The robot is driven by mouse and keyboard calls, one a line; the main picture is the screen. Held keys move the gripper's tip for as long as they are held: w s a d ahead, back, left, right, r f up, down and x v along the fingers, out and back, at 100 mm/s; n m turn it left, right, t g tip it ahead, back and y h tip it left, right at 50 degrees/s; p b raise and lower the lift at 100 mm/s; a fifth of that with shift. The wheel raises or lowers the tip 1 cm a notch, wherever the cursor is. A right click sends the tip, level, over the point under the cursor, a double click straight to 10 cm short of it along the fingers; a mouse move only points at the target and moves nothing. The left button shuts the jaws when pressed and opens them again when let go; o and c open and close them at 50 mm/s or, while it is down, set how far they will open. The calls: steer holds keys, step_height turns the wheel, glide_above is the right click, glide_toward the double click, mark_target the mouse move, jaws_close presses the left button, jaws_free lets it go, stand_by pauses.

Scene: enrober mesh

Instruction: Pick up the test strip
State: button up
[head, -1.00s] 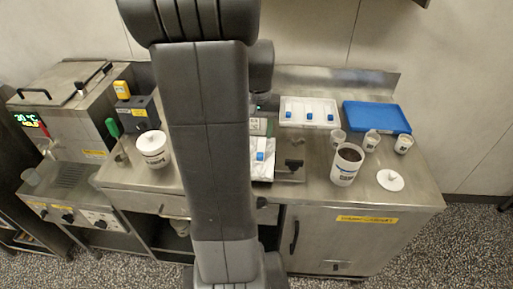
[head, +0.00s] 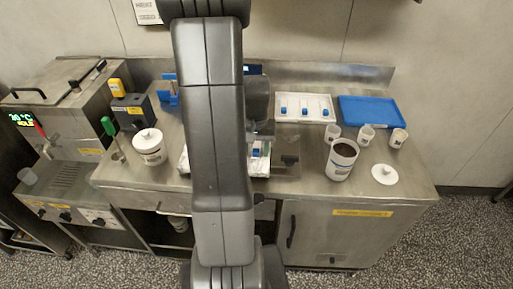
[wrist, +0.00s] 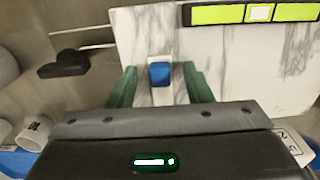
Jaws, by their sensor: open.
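The test strip, white with a blue grip block (wrist: 160,74), lies on a white grey-veined marble slab (wrist: 235,62) in the wrist view. My gripper (wrist: 161,86) is open, its two green fingers apart on either side of the strip. I see a gap between each finger and the blue block. In the head view the strip's blue block (head: 256,153) shows just right of my arm, on the partly hidden slab (head: 259,168). Whether the fingertips touch the slab cannot be told.
A white tray (head: 320,119) holds three more blue-ended strips. A blue tray (head: 368,110), small cups (head: 366,134), a tub of brown contents (head: 341,161) and a white lid (head: 384,175) stand to the right.

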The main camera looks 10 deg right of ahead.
steer(key=shift+c, duration=0.3)
jaws_close()
